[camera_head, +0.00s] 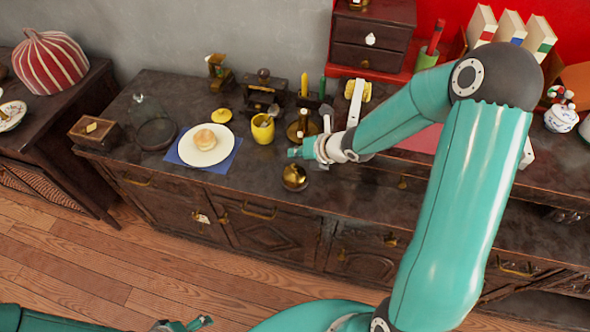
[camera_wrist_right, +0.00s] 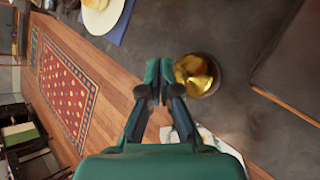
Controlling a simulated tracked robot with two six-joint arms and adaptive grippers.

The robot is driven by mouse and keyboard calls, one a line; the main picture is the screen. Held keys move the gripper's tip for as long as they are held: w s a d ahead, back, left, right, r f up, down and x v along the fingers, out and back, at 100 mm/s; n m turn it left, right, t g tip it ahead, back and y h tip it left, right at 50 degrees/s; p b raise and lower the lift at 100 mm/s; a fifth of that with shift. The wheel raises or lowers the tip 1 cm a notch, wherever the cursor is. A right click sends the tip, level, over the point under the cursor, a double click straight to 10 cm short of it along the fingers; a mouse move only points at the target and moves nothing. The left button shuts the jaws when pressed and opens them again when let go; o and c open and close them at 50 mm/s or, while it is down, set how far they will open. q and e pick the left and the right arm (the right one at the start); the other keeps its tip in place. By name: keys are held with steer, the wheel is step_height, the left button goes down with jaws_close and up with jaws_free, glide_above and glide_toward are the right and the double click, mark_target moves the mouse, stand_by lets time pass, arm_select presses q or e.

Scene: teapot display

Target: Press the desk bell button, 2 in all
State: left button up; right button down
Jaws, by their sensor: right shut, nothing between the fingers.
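The desk bell (camera_head: 294,177), a small golden dome on a dark base, stands near the front edge of the dark cabinet top. It also shows in the right wrist view (camera_wrist_right: 198,74), just right of the fingertips. My right gripper (camera_head: 296,153) is shut and empty, a little behind the bell in the head view. I cannot tell its height above the bell, and no contact shows. In the right wrist view its fingertips (camera_wrist_right: 158,78) are together. My left gripper (camera_head: 186,325) shows only partly at the bottom edge, well away from the cabinet; its jaws are unclear.
A white plate with a bun (camera_head: 204,138) lies on a blue napkin to the left. A yellow cup (camera_head: 263,128) and a brass piece (camera_head: 301,127) stand behind the bell. A glass dome (camera_head: 153,122) is farther left. Bare top lies around the bell.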

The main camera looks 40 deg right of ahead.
mark_target(297, 167)
arm_select(q)
steer(key=shift+f+b, duration=0.65)
steer(key=shift+f, duration=0.55)
arm_select(e)
steer(key=shift+f, duration=1)
arm_select(q)
steer(key=shift+f+b, duration=0.6)
arm_select(e)
steer(key=shift+f, duration=0.35)
arm_select(q)
steer(key=shift+f+b, duration=0.75)
steer(key=shift+b, duration=0.05)
arm_select(e)
steer(key=shift+s+f, duration=0.1)
steer(key=shift+f, duration=0.55)
arm_select(q)
steer(key=shift+r, duration=0.1)
arm_select(e)
steer(key=shift+r, duration=0.1)
arm_select(q)
steer(key=shift+r+p, duration=0.7)
steer(key=shift+p, duration=0.15)
arm_select(e)
steer(key=shift+r, duration=1)
arm_select(q)
steer(key=shift+r, duration=0.1)
arm_select(e)
steer(key=shift+r, duration=0.1)
